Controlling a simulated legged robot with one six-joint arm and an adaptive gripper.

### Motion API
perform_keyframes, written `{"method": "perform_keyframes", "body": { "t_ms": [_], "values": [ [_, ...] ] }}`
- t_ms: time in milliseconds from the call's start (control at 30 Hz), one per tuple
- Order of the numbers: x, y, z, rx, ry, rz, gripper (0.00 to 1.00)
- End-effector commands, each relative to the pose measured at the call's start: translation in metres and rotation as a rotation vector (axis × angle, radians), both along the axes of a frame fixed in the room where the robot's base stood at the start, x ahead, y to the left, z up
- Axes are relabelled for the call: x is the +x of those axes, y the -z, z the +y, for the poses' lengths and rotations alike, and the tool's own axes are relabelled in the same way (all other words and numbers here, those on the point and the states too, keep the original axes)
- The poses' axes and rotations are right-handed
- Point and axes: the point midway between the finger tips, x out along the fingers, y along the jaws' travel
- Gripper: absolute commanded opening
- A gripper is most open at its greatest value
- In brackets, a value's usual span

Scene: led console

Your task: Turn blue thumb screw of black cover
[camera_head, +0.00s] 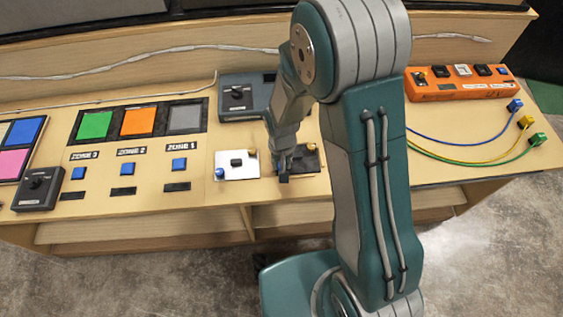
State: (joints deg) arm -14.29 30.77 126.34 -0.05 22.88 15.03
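The black cover (312,161) is a dark square plate on the wooden console, right of the white plate. A small yellowish screw (311,147) shows near its upper right corner. My gripper (284,177) points down at the cover's lower left part. Its dark fingertips are small in view and overlap the dark plate, so I cannot tell whether they are open or touch anything.
The white plate (240,173) with a blue screw (219,173) and a yellow screw (251,152) lies close left. A dark box with a knob (237,92) stands behind. An orange box (460,88) and coloured cables (470,144) are to the right. Blue buttons (179,164) sit left.

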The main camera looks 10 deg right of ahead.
Motion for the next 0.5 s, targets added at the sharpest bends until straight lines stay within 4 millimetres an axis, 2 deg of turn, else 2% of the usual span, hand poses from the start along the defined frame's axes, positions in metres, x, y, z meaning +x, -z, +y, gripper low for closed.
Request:
{"method": "perform_keyframes", "body": {
  "t_ms": [500],
  "values": [
    [0.0025,-0.0022,0.0017,0.004,0.49,-0.007,0.0]
  ]
}}
